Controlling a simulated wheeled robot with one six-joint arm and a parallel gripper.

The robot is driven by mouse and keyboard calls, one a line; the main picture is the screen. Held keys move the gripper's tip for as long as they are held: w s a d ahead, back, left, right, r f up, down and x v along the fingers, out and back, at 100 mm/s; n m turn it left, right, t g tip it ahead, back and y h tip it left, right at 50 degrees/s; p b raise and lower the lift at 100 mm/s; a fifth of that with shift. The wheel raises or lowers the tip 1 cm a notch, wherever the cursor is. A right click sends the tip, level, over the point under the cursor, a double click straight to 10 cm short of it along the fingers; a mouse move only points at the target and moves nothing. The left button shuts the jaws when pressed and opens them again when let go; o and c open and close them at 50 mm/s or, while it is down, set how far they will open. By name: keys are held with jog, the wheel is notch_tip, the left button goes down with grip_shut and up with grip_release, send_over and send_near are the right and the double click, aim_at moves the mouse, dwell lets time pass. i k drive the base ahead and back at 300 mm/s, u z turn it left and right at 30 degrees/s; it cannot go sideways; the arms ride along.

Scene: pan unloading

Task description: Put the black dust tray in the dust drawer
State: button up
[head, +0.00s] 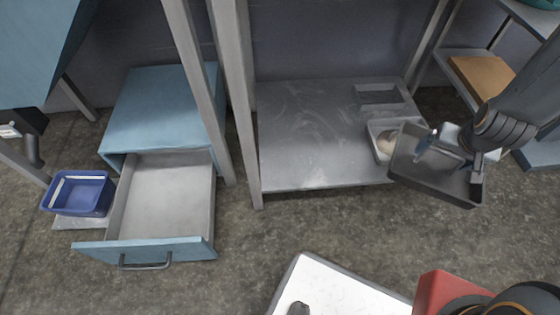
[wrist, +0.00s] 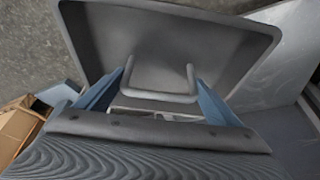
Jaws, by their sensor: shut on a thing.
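The black dust tray (head: 432,178) is held in the air at the right of the head view, in front of the right end of the grey shelf. My gripper (head: 447,146) is shut on it. In the wrist view the tray (wrist: 120,45) fills the upper middle, and its U-shaped handle (wrist: 160,97) lies between the blue fingers of my gripper (wrist: 163,100). The tray looks empty and somewhat tilted. The dust drawer (head: 165,200) of the blue cabinet (head: 165,105) stands pulled open at the left and is empty.
The grey shelf (head: 310,135) holds a light tray (head: 378,145) with something pale in it, near the dust tray, and has a rectangular recess (head: 380,95). A blue bin (head: 80,193) stands left of the drawer. Grey posts (head: 235,100) rise between drawer and shelf.

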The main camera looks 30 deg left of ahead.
aim_at(177, 202)
jog(key=z, duration=1.15)
jog(key=k, duration=2.1)
jog(key=u, duration=1.2)
jog(key=i, duration=0.5)
jog(key=z, duration=0.05)
